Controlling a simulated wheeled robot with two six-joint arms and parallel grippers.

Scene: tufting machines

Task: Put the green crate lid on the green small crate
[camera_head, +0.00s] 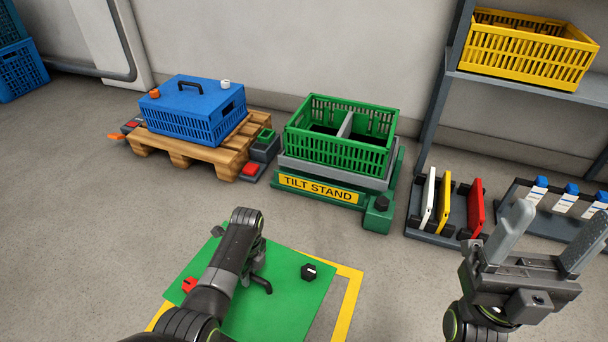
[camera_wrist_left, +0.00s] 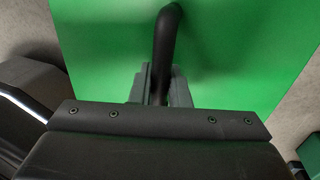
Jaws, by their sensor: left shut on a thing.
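The green crate lid (camera_head: 295,300) is a flat panel at the lower middle of the head view, with a red knob (camera_head: 189,285) and a black knob (camera_head: 309,271). My left gripper (camera_wrist_left: 160,88) is shut on its black handle (camera_wrist_left: 166,45); the head view shows the handle's end (camera_head: 263,285) beside my arm, which hides the fingertips. The green small crate (camera_head: 335,152) stands open-topped on the tilt stand (camera_head: 318,190), farther back, with a grey divider inside. My right gripper (camera_head: 545,235) is open and empty at the lower right.
A yellow floor outline (camera_head: 350,290) shows around the lid. A wooden pallet (camera_head: 205,151) with a lidded blue crate (camera_head: 192,110) stands at left. A rack of coloured panels (camera_head: 440,220) and a shelf with a yellow crate (camera_head: 525,52) are at right. Floor between lid and stand is clear.

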